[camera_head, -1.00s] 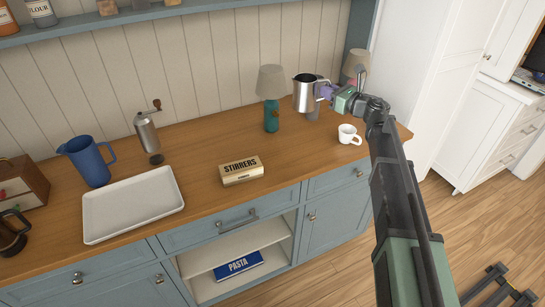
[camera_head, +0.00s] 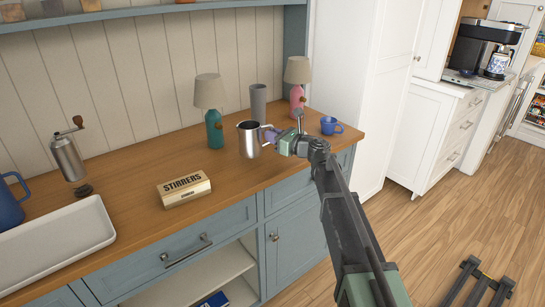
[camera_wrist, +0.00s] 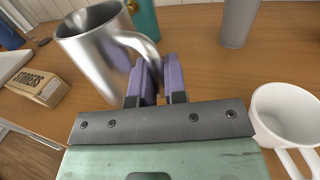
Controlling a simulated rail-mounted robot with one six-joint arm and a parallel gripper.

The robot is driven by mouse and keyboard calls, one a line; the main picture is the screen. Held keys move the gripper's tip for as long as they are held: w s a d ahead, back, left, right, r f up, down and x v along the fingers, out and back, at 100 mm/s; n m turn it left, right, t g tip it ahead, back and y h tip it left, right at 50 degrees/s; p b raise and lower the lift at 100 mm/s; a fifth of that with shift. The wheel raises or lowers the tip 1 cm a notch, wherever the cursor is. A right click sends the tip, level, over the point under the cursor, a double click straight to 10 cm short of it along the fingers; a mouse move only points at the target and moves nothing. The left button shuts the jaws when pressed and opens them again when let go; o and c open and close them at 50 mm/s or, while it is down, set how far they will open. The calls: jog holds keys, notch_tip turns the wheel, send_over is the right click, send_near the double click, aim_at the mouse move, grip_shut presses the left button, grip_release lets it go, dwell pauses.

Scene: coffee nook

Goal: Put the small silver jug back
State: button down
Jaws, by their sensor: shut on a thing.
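The small silver jug (camera_head: 249,141) is upright over the wooden counter, to the right of the teal lamp. My gripper (camera_head: 270,137) is on its right side, shut on its handle. In the wrist view, the jug (camera_wrist: 98,50) is at upper left and its handle runs to the purple fingers (camera_wrist: 160,80). I cannot tell whether the jug's base touches the counter.
A teal lamp (camera_head: 214,128), grey cylinder (camera_head: 258,103) and pink lamp (camera_head: 297,98) stand behind. A white cup (camera_wrist: 285,115) is close on the right; a blue cup (camera_head: 331,126) stands farther right. The stirrers box (camera_head: 184,188) is front left, with bare counter around it.

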notch_tip(320, 180, down, 5)
jog(key=b, duration=0.4)
jog(key=shift+r, duration=0.55)
jog(key=shift+f, duration=0.3)
jog(key=c, duration=1.2)
grip_release()
jog(key=shift+r, duration=0.1)
jog(key=shift+o, duration=0.2)
jog(key=shift+r+p, duration=0.35)
jog(key=shift+p, duration=0.05)
jog(key=v, duration=1.2)
jog(key=shift+f, duration=0.15)
